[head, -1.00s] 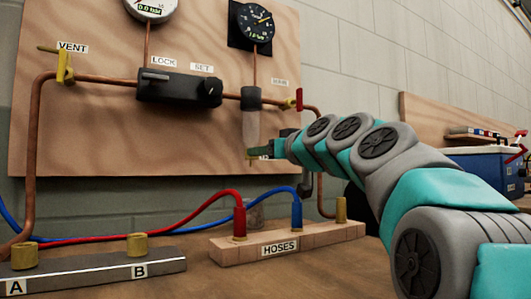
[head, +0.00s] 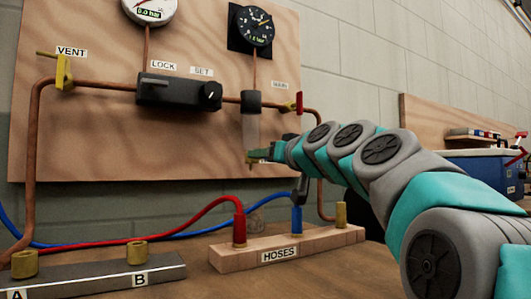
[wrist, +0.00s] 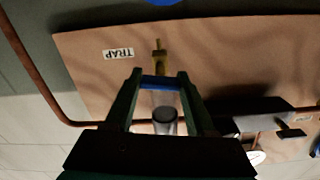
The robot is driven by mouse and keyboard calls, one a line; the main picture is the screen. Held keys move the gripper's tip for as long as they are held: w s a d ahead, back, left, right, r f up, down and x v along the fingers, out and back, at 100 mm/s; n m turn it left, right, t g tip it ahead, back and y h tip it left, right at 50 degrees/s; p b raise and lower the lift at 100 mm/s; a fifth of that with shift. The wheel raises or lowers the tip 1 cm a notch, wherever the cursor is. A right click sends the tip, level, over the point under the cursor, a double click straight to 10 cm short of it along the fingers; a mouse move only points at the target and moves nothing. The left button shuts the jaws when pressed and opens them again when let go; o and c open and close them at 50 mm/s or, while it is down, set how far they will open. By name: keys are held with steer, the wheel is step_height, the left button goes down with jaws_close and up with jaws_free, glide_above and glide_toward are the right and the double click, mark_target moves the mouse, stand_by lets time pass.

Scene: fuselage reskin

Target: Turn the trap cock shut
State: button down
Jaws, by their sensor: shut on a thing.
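The brass trap cock (head: 250,160) sits at the bottom of the clear trap bowl (head: 250,130), low on the plywood panel. In the wrist view, which is upside down, the brass cock (wrist: 158,55) shows just beyond my fingertips, beside the TRAP label (wrist: 118,54). My gripper (head: 262,154) reaches the cock from the right. In the wrist view its two fingers (wrist: 159,77) stand either side of a blue bar (wrist: 157,82), seemingly the cock's handle, and are shut on it. The clear bowl shows between the fingers. The exact contact is dark and hard to see.
A black regulator block (head: 180,93), copper pipes, a yellow vent lever (head: 62,71) and a red lever (head: 299,102) are on the panel (head: 110,140). Below stands the wooden HOSES block (head: 325,240) with red (head: 239,222) and blue (head: 297,218) hose ends.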

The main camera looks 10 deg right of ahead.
steer(key=m+p, duration=0.2)
steer(key=m, duration=0.1)
steer(key=m+p, duration=0.1)
steer(key=shift+r+p, duration=0.25)
steer(key=shift+p, duration=0.1)
steer(key=m+p, duration=0.3)
steer(key=m, duration=0.1)
steer(key=m+p, duration=0.6)
steer(key=shift+f, duration=0.1)
steer(key=shift+f+m+p, duration=0.25)
steer(key=shift+m+p, duration=0.5)
steer(key=shift+m, duration=0.25)
steer(key=shift+c, duration=1.2)
jaws_free()
steer(key=shift+d, duration=0.1)
